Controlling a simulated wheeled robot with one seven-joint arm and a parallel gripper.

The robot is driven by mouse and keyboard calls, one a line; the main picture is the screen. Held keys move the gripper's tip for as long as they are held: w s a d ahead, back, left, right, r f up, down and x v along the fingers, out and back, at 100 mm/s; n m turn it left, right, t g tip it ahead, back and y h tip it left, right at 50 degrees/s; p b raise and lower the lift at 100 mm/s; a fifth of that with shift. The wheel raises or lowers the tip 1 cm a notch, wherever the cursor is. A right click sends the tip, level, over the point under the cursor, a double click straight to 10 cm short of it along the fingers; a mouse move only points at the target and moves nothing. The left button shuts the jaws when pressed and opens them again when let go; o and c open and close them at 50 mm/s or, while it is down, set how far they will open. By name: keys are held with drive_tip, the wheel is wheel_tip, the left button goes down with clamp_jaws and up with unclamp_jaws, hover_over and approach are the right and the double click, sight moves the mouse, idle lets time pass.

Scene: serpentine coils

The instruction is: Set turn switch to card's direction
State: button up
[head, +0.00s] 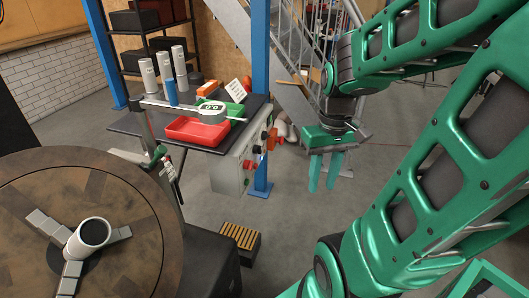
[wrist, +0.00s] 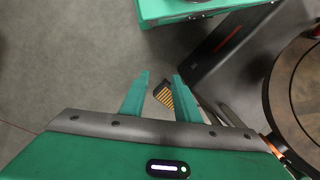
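A grey control box (head: 234,168) hangs at the right edge of the work table. Its panel carries several small red and black controls (head: 262,143); I cannot tell which is the turn switch or how it points. A tilted white card (head: 236,90) with small marks stands on the table behind the trays; its direction is too small to read. My gripper (head: 325,178) hangs in free air to the right of the box, fingers down, apart from the controls. In the wrist view its two fingers (wrist: 160,88) are spread, with nothing between them.
A round machine table (head: 140,225) with a chuck stands at left. A slatted step (head: 240,237) lies on the floor. A blue post (head: 262,45) rises behind.

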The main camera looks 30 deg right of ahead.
drive_tip(key=w+d+f+n+y, duration=0.1)
drive_tip(key=w+f+n+y, duration=0.3)
drive_tip(key=w+f, duration=0.45)
drive_tip(key=n+t+y, duration=0.7)
drive_tip(key=t, duration=0.8)
approach(258, 149)
drive_tip(key=x, duration=0.6)
drive_tip(key=shift+w+f, duration=0.15)
drive_tip(key=shift+w, duration=0.4)
drive_tip(key=shift+d, duration=0.1)
drive_tip(key=shift+c, duration=0.6)
clamp_jaws()
